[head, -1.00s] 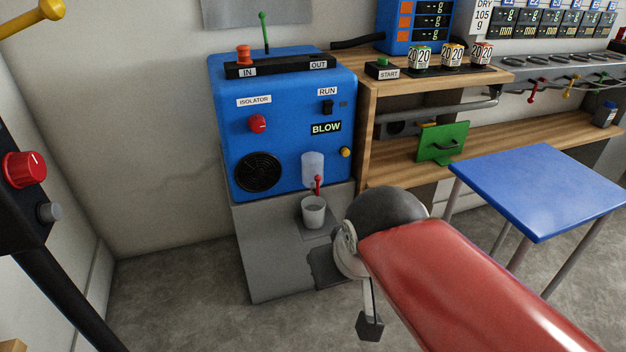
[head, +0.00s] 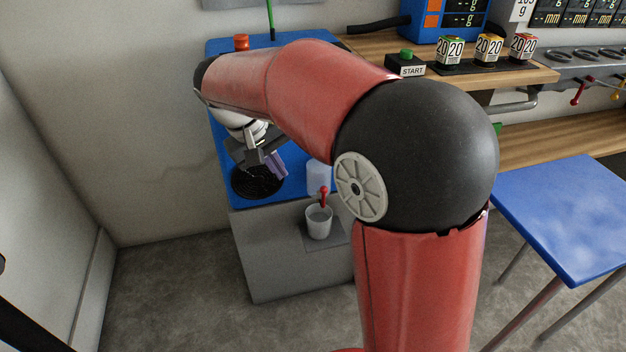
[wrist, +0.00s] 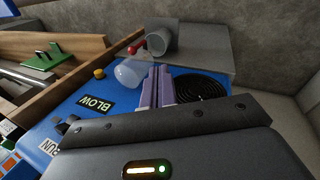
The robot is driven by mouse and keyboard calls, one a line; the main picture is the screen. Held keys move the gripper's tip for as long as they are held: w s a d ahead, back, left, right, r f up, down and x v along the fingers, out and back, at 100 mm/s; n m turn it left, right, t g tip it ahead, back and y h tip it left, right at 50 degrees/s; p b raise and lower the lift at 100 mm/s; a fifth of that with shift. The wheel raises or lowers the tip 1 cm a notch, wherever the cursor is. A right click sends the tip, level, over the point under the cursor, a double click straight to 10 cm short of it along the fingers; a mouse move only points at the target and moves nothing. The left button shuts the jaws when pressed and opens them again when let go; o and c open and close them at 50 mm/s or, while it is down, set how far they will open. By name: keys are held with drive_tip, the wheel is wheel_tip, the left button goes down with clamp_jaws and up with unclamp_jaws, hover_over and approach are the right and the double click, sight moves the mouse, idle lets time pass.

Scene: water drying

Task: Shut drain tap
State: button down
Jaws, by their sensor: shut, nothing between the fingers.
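The drain tap is a small red lever (head: 324,192) with a round knob, beneath the clear bowl (head: 318,175) on the blue machine's front. In the head view its knob is uppermost, just above a grey cup (head: 319,222). The lever (wrist: 137,47) also shows in the wrist view beyond the clear bowl (wrist: 131,73), beside the cup (wrist: 160,40).
The round fan grille (head: 257,182) is just left of my gripper. A wooden bench (head: 545,150) and blue table (head: 565,215) stand to the right. Open floor lies at lower left.

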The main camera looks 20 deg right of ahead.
idle(0.3)
drive_tip(key=w+d+f, duration=0.1)
drive_tip(key=d+f, duration=0.6)
drive_tip(key=f, duration=0.2)
drive_tip(key=shift+w+d+f, duration=0.15)
drive_tip(key=shift+w+d, duration=0.1)
drive_tip(key=shift+d, duration=0.05)
idle(0.4)
